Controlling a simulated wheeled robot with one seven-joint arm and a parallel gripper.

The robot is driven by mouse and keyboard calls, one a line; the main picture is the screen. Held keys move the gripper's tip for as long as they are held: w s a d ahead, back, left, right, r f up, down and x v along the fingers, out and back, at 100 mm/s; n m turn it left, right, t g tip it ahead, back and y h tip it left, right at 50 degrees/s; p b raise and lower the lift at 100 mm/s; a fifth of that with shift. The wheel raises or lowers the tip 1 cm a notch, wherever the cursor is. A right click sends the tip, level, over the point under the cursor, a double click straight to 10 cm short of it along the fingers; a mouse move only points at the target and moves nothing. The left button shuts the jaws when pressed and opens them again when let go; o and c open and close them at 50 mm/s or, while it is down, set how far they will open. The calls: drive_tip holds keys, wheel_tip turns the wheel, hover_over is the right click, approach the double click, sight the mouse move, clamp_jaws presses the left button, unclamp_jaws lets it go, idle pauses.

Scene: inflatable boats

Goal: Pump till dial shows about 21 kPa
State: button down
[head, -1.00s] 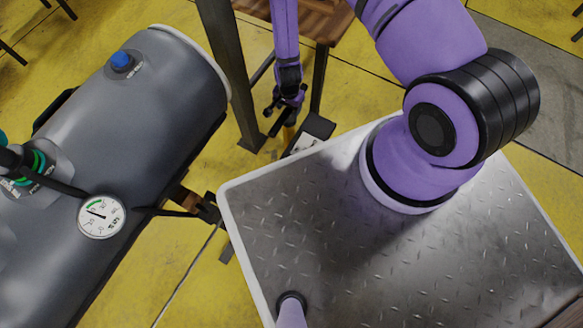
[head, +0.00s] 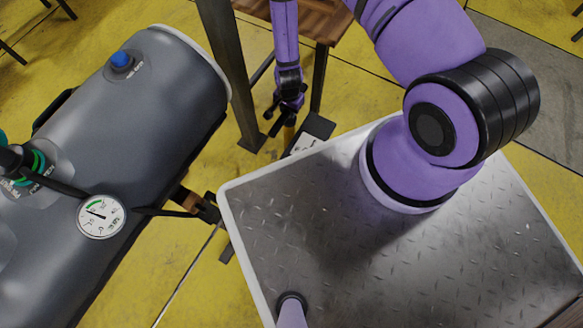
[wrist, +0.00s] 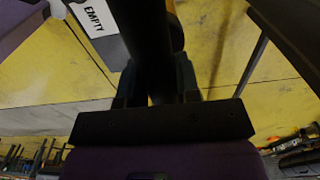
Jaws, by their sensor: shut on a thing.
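The round white dial (head: 101,217) sits on the grey boat tube (head: 140,130) at left. Its dark needle points left, near a green arc at the upper left; the figures are too small to read surely. My gripper (head: 284,112) is at the top middle, above a yellow post. In the wrist view, my gripper (wrist: 155,95) is shut on a dark upright bar, seemingly the pump handle (wrist: 143,40). Most of the pump is hidden by my arm and gripper. A white label reading EMPTY (wrist: 93,17) shows beside the bar.
A hose with green rings (head: 38,165) joins the tube at far left. A blue valve cap (head: 121,60) is on its top. A dark metal post (head: 230,75) and a wooden table (head: 318,18) stand close to my gripper. Open yellow floor (head: 190,240) lies between.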

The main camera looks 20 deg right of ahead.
wheel_tip(320, 180, up, 6)
drive_tip(key=shift+r, duration=0.1)
wheel_tip(320, 180, down, 6)
drive_tip(key=shift+f, duration=0.1)
idle(0.6)
drive_tip(key=c, duration=0.7)
unclamp_jaws()
drive_tip(key=shift+r, duration=0.2)
drive_tip(key=shift+r, duration=3.45)
